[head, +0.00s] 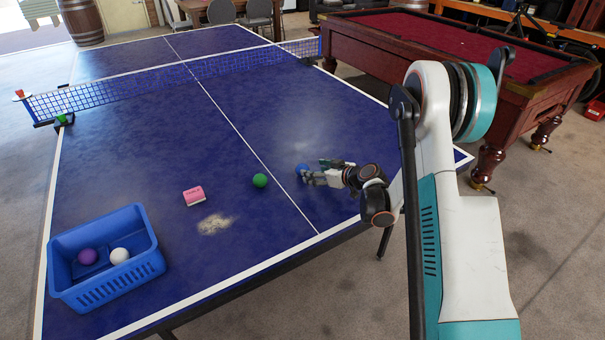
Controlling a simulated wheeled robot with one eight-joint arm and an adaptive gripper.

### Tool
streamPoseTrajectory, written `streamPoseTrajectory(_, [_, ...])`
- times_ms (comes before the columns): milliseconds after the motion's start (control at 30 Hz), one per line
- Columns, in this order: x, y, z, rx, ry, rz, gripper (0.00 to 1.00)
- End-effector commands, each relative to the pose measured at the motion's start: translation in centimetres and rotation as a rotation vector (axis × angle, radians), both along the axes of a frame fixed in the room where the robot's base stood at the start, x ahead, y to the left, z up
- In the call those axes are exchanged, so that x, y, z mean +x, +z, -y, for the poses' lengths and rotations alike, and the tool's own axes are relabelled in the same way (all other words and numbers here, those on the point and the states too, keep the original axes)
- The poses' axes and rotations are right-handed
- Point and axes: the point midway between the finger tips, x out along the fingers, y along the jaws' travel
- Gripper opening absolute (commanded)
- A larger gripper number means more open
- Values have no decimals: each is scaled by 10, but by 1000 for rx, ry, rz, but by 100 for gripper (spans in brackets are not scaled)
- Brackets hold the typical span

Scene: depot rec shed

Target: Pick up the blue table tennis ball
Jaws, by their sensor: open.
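The blue table tennis ball (301,169) is on the blue table tennis table (330,118), right of the centre line, and is partly hidden by my gripper. My gripper (314,171) is open, low over the table, reaching in from the right. Its fingertips are right at the ball. I cannot tell from this view whether the ball sits between the fingers or just in front of them.
A blue basket (150,262) at the front left holds a purple ball (88,256) and a white ball (120,255). The net (150,88) crosses the table behind. A pool table (470,50) stands at the right.

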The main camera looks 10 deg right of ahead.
Motion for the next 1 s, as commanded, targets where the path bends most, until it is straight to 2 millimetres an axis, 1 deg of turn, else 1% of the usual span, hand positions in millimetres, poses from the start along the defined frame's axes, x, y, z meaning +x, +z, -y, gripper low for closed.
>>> streamPoseTrajectory(233, [11, -7, -10, 0, 1, 0, 63])
streamPoseTrajectory(367, [23, -15, -23, -1, 3, 0, 63])
streamPoseTrajectory(500, [38, -22, -30, 0, 0, 0, 63])
streamPoseTrajectory(600, [41, -22, -32, 0, -1, 0, 63])
streamPoseTrajectory(767, [41, -20, -31, 0, -1, 0, 63])
streamPoseTrajectory(800, [41, -20, -31, 0, -1, 0, 54])
streamPoseTrajectory(867, [40, -20, -31, 0, -1, 0, 40])
streamPoseTrajectory(900, [40, -20, -31, 0, -1, 0, 31])
streamPoseTrajectory(933, [40, -20, -31, 0, -1, 0, 25])
streamPoseTrajectory(1000, [40, -21, -31, 0, -1, 0, 24])
